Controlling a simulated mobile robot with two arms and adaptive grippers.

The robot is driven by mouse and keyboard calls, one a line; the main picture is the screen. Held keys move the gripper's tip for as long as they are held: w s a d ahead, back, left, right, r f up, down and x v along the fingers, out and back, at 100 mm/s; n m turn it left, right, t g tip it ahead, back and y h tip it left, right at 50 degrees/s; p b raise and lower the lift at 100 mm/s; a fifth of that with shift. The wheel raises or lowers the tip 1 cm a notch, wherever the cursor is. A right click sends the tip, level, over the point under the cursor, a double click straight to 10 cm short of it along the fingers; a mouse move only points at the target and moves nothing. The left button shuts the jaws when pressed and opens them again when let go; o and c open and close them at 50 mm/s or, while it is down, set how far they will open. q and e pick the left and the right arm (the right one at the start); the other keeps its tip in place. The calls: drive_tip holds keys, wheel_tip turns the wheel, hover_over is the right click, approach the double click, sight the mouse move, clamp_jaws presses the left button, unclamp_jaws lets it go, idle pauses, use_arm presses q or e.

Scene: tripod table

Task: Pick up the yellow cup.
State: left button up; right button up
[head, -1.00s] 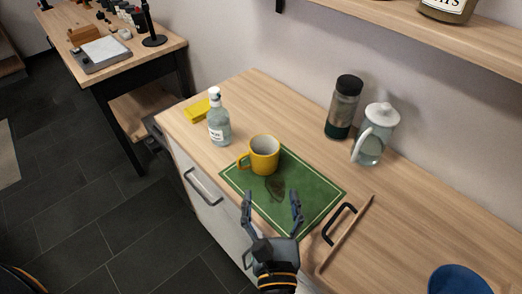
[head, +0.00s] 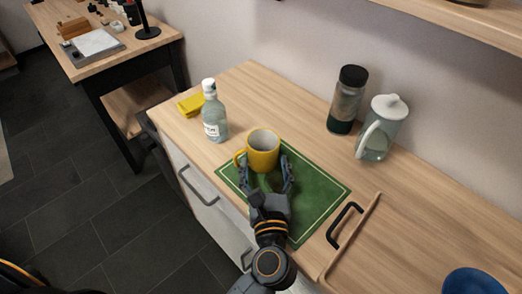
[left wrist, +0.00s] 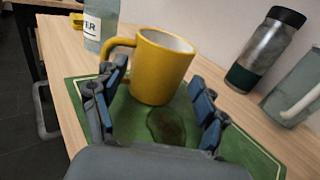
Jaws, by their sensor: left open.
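The yellow cup (head: 263,152) stands upright on the green mat (head: 318,197), near the mat's back left corner, with its handle to the left. In the left wrist view the cup (left wrist: 158,68) is just ahead of the fingers, and a dark patch shows on the mat in front of it. My left gripper (head: 266,168) is open at the front of the cup, its fingertips near the cup's lower left and right sides. Whether they touch it I cannot tell. My right gripper is not in view.
A clear bottle (head: 213,115) and a yellow sponge-like block (head: 192,104) stand left of the cup. A dark-lidded flask (head: 346,100) and a glass pitcher (head: 379,132) stand behind on the right. A board with a black handle (head: 344,226) and a blue bowl (head: 470,282) lie right.

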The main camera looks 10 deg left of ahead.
sight(264, 160)
use_arm(q)
drive_tip(key=p+x, duration=0.1)
drive_tip(key=x, duration=0.3)
drive_tip(key=shift+w, duration=0.15)
drive_tip(key=shift+w+a+f, duration=0.1)
drive_tip(key=shift+w+a, duration=0.05)
drive_tip(key=shift+w, duration=0.4)
drive_tip(key=shift+s, duration=0.1)
drive_tip(key=c, duration=1)
